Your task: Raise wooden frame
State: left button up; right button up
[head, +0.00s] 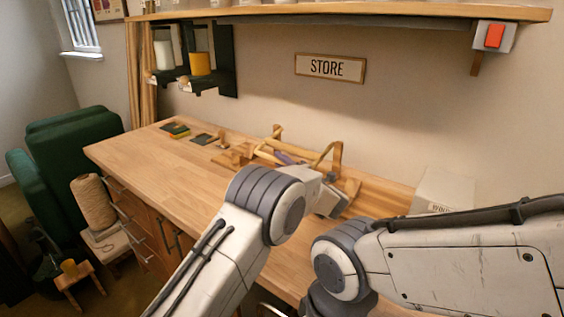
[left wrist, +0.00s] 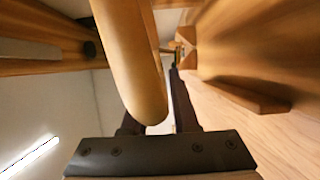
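The wooden frame (head: 291,152) lies on the far side of the workbench, made of pale bars with an arched piece at its right. My left gripper (head: 331,200) is by its near right side, partly hidden by my arm; its fingertips do not show clearly. In the left wrist view a thick rounded wooden bar (left wrist: 133,60) crosses close in front of my left gripper (left wrist: 172,85) and hides one finger. The dark fingers stand apart at their bases. I cannot tell if they grip wood. My right arm shows, but its gripper is out of view.
The workbench (head: 140,150) is clear at its left front. Small dark plates (head: 175,128) lie at the back left. A white box (head: 443,190) stands at the right. A shelf (head: 350,14) overhangs the back, with a black rack (head: 226,60) below. A green chair (head: 70,140) stands left.

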pick_arm(q)
grip_shut()
jog(key=shift+d, duration=0.15)
dwell(1.0)
